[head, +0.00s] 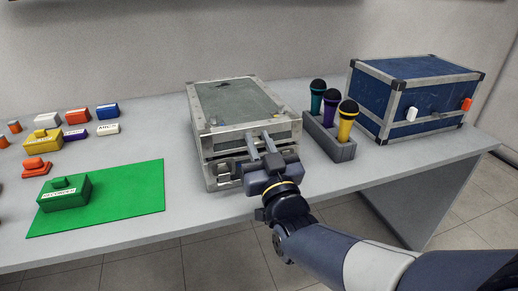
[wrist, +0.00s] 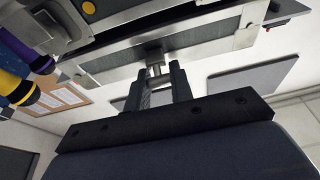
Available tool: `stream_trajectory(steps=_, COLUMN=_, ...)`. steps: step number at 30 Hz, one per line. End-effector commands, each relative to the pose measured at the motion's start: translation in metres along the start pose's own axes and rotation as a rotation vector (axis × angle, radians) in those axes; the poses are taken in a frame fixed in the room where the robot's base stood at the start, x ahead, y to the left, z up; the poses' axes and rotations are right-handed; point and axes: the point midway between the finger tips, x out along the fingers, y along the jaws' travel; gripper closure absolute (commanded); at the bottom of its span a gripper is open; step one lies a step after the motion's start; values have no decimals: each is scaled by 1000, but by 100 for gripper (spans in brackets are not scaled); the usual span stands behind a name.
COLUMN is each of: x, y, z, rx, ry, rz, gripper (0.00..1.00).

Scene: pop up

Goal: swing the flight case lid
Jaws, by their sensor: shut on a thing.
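The grey flight case (head: 222,174) stands on the table, with metal edges and a worn grey lid (head: 236,101). The lid is down or nearly down, and a dark gap shows along the front between lid and body. My gripper (head: 262,141) is at the right part of the case's front edge. In the wrist view its fingers (wrist: 157,73) are closed around a small metal tab (wrist: 155,56) on the case front. The fingers and wrist cover part of the front face.
Right of the case is a grey holder (head: 328,142) with three microphones. A blue case (head: 418,95) stands farther right. A green mat (head: 125,200) with a green box (head: 63,193) and several small coloured blocks lie left. Bare wall stands behind the table.

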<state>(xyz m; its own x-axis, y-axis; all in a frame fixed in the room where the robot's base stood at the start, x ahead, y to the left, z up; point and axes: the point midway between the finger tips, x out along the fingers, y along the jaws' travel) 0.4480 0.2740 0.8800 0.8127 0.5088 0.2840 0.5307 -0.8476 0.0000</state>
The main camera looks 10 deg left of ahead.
Motion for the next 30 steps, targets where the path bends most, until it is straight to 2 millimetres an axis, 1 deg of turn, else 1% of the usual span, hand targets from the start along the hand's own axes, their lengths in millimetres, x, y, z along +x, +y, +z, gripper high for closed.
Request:
stream_trajectory(steps=1, x=-3, y=0, z=9, rx=0, ry=13, rz=0, gripper=100)
stream_trajectory(steps=6, x=-7, y=0, z=17, rx=0, ry=39, rz=0, gripper=100)
stream_trajectory(steps=22, x=-10, y=0, z=24, rx=0, ry=41, rz=0, gripper=100)
stream_trajectory(steps=23, x=-10, y=0, z=24, rx=0, ry=41, rz=0, gripper=76)
stream_trajectory(steps=30, x=-10, y=0, z=21, rx=0, ry=48, rz=0, gripper=56)
